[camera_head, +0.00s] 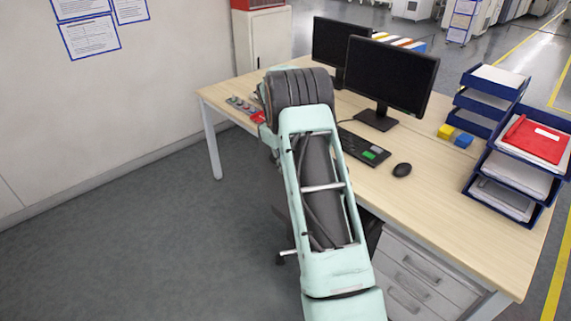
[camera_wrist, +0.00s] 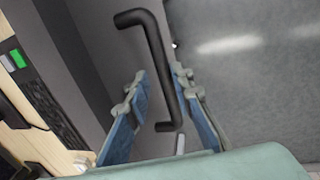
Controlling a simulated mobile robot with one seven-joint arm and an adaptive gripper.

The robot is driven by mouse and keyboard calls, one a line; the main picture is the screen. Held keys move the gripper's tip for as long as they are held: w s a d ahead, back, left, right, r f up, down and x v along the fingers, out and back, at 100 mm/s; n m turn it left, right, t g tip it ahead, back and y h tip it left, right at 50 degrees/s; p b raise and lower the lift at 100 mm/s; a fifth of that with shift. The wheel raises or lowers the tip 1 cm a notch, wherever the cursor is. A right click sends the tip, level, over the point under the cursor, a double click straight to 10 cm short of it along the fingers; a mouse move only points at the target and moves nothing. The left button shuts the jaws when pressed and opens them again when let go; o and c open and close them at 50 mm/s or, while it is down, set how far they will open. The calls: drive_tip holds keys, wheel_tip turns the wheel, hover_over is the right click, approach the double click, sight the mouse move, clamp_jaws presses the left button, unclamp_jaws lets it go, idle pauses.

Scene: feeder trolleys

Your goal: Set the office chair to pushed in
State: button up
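The office chair is mostly hidden behind my arm in the head view; a dark piece of its base (camera_head: 280,259) shows low at the arm's left. In the wrist view a black looped bar, which looks like the chair's armrest (camera_wrist: 157,42), runs between the fingers of my gripper (camera_wrist: 158,78). The two blue-padded fingers stand apart on either side of the bar, with gaps visible. My gripper is open. It is hidden behind my arm in the head view. The desk (camera_head: 455,222) stands beyond and to the right of my arm.
On the desk are two monitors (camera_head: 390,75), a keyboard (camera_head: 362,146), a mouse (camera_head: 402,169) and paper trays (camera_head: 515,165). A drawer unit (camera_head: 418,275) stands under its right part. The grey floor (camera_head: 130,250) at left is clear up to the wall.

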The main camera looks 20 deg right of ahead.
drive_tip(key=v, duration=1.2)
